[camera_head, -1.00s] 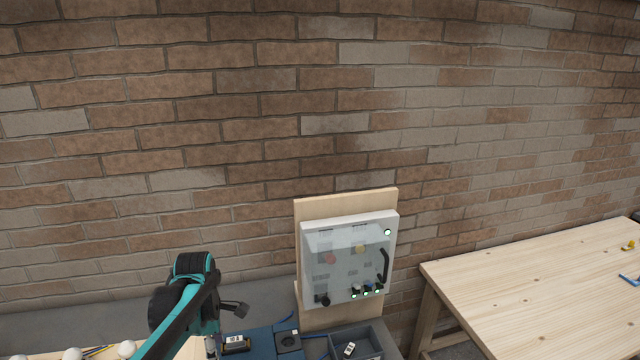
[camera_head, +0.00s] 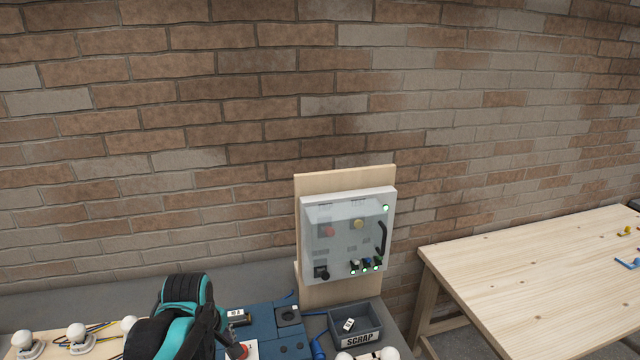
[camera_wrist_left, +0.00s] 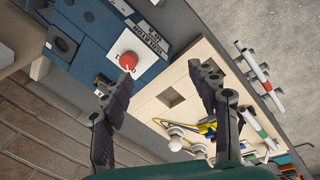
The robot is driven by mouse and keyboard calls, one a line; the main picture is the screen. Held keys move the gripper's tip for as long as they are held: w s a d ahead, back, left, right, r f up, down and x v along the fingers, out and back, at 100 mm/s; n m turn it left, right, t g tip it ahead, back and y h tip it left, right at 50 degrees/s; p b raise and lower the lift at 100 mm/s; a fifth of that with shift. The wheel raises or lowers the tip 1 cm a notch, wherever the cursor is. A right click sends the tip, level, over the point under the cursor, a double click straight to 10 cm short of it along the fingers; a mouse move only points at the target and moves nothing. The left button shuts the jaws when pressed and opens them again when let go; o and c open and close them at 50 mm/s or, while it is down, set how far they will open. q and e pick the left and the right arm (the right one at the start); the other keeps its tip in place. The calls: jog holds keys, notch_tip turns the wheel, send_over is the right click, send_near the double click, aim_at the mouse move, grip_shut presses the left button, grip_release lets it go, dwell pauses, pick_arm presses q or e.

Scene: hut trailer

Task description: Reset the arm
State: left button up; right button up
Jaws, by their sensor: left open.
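My left gripper (camera_wrist_left: 158,85) is open in the left wrist view, its two dark fingers spread with nothing between them. In the head view my left arm comes in at the bottom left, with its dark and teal wrist over the bench; the fingers are mostly hidden or cut off there. A red knob (camera_wrist_left: 128,60) on a white isolator plate (camera_wrist_left: 136,42) shows beyond the left finger, apart from it. My right gripper is in neither view.
A blue unit (camera_head: 262,327), a grey scrap bin (camera_head: 370,328) and a clear-covered control box (camera_head: 347,235) stand right of my arm. White round bulbs (camera_head: 77,334) and coloured wires lie left. A wooden table (camera_head: 540,275) is at right. Brick wall lies behind.

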pick_arm(q)
jog(key=s+d+f+m+t+b, duration=0.3)
jog(key=s+f+m+b, duration=0.5)
jog(key=m, duration=0.6)
jog(key=shift+s+d+f+t, duration=0.4)
jog(key=shift+s+f+t, duration=0.3)
jog(key=shift+s+t, duration=0.25)
dwell(0.9)
